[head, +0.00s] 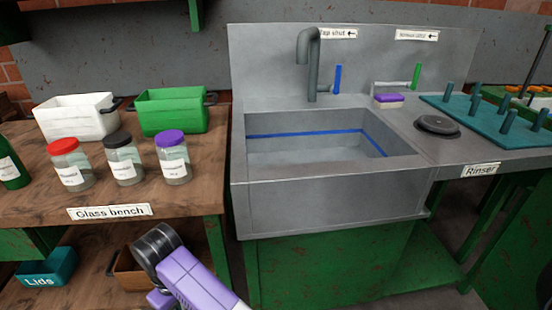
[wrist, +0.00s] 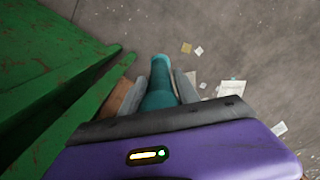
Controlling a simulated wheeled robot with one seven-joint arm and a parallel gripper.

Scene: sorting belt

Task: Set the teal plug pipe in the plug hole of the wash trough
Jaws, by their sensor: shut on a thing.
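The teal plug pipe (wrist: 159,92) shows in the wrist view, its far end pointing away from my gripper. My gripper (wrist: 160,84) is shut on it, with a grey finger on either side, above the littered floor. In the head view only purple and black parts of my arm show at the bottom, and neither gripper nor pipe can be seen. The wash trough (head: 330,203) is a grey metal basin in the middle of the head view, with a blue line round its inner walls. Its plug hole is not visible; the front wall hides part of the bottom.
A grey tap (head: 309,62) with a blue lever (head: 337,78) rises behind the trough. Jars, a white bin (head: 78,118) and a green bin (head: 172,111) stand on the glass bench at left. A teal peg rack (head: 492,122) and black round rinser (head: 437,126) are at right.

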